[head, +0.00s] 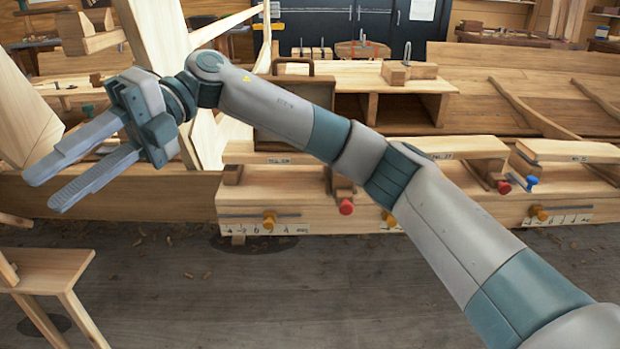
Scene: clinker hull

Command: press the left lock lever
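My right arm reaches in from the lower right across the bench to the upper left. Its gripper (42,192) is at the far left, with two grey fingers apart and nothing between them. I cannot tell which is the left lock lever. The gripper is well left of all of these and touches none. My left gripper is not in view.
Yellow knobs, one left (269,219) and one right (538,213), sit on slotted scales. A planked hull (480,68) lies behind the bench. A wooden trestle (50,272) stands lower left. Pale timbers rise near the gripper. The floor (250,300) in front is clear except for shavings.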

